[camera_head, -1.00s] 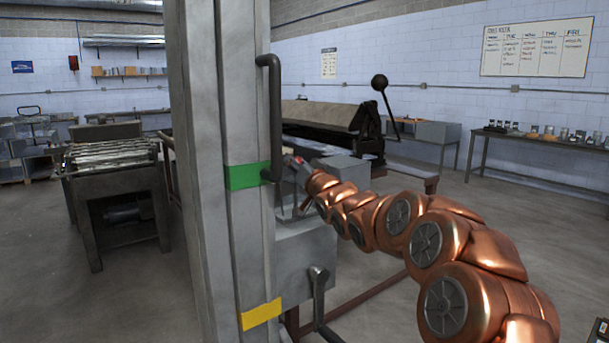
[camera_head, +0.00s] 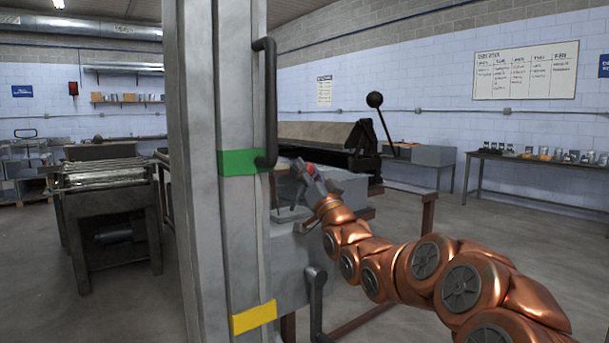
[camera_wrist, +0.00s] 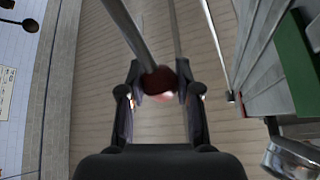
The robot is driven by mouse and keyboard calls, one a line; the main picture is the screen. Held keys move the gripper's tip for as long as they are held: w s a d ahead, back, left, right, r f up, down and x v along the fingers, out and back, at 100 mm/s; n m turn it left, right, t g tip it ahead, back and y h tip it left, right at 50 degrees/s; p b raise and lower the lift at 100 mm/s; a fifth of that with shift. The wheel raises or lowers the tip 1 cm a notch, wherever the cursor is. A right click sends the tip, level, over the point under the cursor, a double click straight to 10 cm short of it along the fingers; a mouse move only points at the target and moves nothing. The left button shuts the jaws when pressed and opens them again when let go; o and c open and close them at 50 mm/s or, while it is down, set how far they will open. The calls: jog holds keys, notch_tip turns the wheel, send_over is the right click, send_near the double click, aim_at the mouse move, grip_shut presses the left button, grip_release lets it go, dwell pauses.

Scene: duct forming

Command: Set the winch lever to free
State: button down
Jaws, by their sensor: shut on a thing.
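My gripper (camera_head: 308,174) is beside the grey post, just right of its green band, above a grey winch housing (camera_head: 335,188). In the wrist view, my gripper (camera_wrist: 159,75) is closed around the dark red round knob (camera_wrist: 158,82) of the winch lever. The lever's grey rod (camera_wrist: 127,28) runs from the knob to the upper left. In the head view only a bit of red (camera_head: 311,169) shows between the fingers, and the lever's base is hard to make out.
The tall grey post (camera_head: 208,250) carries a dark handle (camera_head: 265,100), a green band (camera_head: 241,162) and a yellow band (camera_head: 254,317). A crank (camera_head: 316,300) hangs below the housing. A roller machine (camera_head: 103,173) stands left; open floor lies right.

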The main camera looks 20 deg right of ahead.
jog(key=shift+s+f, duration=0.1)
jog(key=shift+f, duration=0.1)
dwell(0.4)
jog(key=c, duration=0.8)
grip_release()
jog(key=shift+o, duration=0.2)
jog(key=a+v, duration=0.1)
jog(key=v, duration=1.1)
jog(key=shift+d, duration=0.5)
jog(key=shift+d+f, duration=0.1)
